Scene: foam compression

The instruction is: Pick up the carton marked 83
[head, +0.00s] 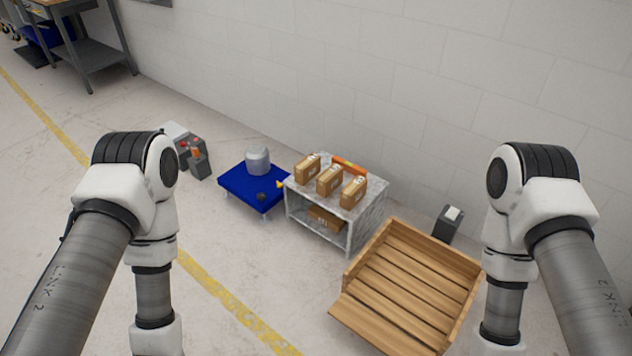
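Three brown cartons stand in a row on top of a grey marbled shelf unit (365,205) by the wall: a left carton (307,170), a middle carton (329,181) and a right carton (353,192). Another carton (325,217) lies on the unit's lower shelf. The cartons carry small markings, too small to read, so I cannot tell which is marked 83. My two arms come in from the left and right edges, well in front of the shelf unit. Both grippers are outside the picture.
A wooden slatted crate (400,290) sits on the floor right of the shelf unit. A blue low table (240,186) with a grey cylinder (257,160) stands left of it. An orange object (348,166) lies behind the cartons. A dark bin (447,223) stands near the wall.

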